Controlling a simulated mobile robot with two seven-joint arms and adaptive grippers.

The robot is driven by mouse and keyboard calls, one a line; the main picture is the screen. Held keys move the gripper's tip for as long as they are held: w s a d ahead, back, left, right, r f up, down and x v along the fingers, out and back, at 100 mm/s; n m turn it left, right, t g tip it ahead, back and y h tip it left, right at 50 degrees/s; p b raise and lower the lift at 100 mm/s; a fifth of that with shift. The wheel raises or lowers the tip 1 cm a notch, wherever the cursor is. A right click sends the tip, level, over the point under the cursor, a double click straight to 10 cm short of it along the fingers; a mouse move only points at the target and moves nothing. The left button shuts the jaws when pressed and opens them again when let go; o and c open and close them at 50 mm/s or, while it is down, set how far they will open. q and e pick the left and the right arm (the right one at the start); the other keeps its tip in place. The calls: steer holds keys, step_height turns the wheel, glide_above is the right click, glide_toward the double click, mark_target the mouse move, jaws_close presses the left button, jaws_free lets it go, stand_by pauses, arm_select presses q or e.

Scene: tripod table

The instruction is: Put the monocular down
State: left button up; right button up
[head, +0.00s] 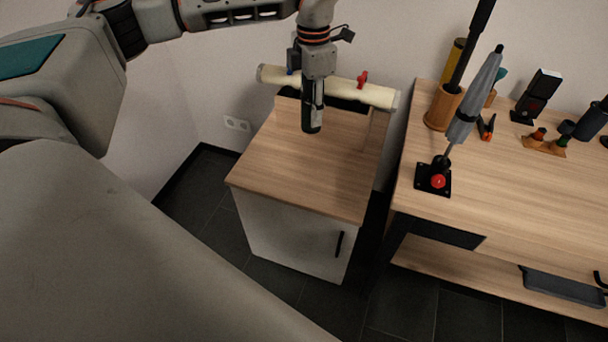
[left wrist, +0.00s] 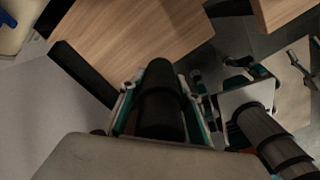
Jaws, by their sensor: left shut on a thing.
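My left gripper (head: 312,105) points down above the wooden top of a small white cabinet (head: 290,175). It is shut on the monocular, a dark cylinder (head: 311,122) that hangs upright below the fingers. In the left wrist view the black monocular (left wrist: 160,100) sits between the two fingers, with the wooden surface (left wrist: 135,35) beyond it. I cannot tell for sure how far its lower end is from the top.
A cream roll (head: 325,87) with a red clamp (head: 362,79) spans the back of the cabinet. A workbench (head: 500,210) to the right holds a grey tube on a black base (head: 433,188), a wooden cup (head: 442,108) and small tools. The cabinet top's front is clear.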

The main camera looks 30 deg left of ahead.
arm_select(q)
steer(key=w+a+f+n+b, duration=0.25)
steer(key=a+n, duration=0.25)
steer(key=n, duration=0.7)
steer(key=f+b, duration=0.1)
steer(key=f, duration=0.5)
steer(key=f+b, duration=0.1)
steer(key=f, duration=0.6)
steer(key=f+b, duration=0.1)
steer(key=f, duration=0.6)
steer(key=shift+w+d+b, duration=0.1)
steer(key=shift+d+b, duration=0.15)
steer(key=shift+b, duration=0.15)
steer(key=shift+f, duration=0.35)
steer(key=shift+r, duration=0.1)
arm_select(e)
steer(key=shift+s+a+f, duration=0.1)
steer(key=shift+a+f, duration=0.05)
steer(key=shift+f, duration=0.75)
steer(key=shift+a+f, duration=0.15)
steer(key=shift+f, duration=0.7)
